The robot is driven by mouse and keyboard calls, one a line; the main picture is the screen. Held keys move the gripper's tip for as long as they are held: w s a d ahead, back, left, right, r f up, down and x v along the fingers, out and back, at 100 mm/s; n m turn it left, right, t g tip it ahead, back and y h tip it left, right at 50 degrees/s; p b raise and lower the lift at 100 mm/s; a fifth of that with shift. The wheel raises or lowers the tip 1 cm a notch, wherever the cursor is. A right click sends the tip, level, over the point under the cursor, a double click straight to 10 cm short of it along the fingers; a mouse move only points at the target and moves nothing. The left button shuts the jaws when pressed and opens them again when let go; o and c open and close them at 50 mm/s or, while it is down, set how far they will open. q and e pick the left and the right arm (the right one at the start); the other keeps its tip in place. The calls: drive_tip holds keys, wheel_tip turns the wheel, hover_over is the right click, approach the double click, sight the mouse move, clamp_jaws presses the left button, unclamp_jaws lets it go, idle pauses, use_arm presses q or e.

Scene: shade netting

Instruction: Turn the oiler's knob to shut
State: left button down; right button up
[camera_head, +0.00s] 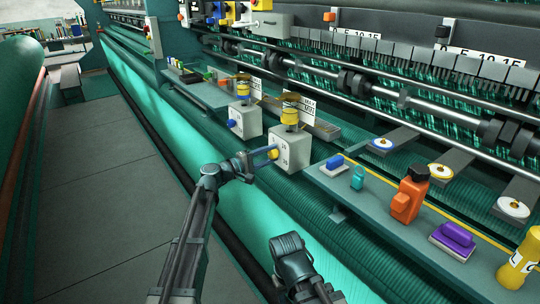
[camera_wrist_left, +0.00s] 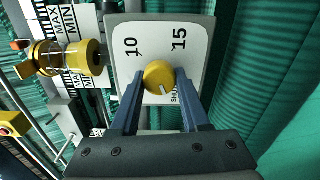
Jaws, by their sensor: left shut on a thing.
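My left gripper (camera_head: 262,157) is shut on the yellow knob (camera_head: 273,154) on the front of a pale oiler box (camera_head: 294,151). In the left wrist view the knob (camera_wrist_left: 158,76) sits between the two blue-grey fingers (camera_wrist_left: 159,98). The dial face (camera_wrist_left: 196,42) reads 10 and 15, with a partly covered "SHU..." label beside the knob. A white mark on the knob points toward that label. A yellow-banded oil cup (camera_wrist_left: 48,58) is joined to the box, by a MAX/MIN plate.
A second oiler (camera_head: 244,120) with a blue knob stands farther back. On the shelf at right are a blue block (camera_head: 335,161), an orange bottle (camera_head: 410,190), a purple-handled block (camera_head: 455,238) and a yellow container (camera_head: 521,262). Clear floor (camera_head: 90,190) lies at left.

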use_arm(q)
drive_tip(key=shift+n, duration=0.8)
drive_tip(key=shift+c, duration=1.9)
unclamp_jaws()
drive_tip(key=shift+a, duration=0.1)
drive_tip(key=v, duration=1.3)
drive_tip(key=shift+s+a, duration=0.25)
drive_tip(key=shift+a, duration=0.05)
drive_tip(key=shift+f, duration=0.1)
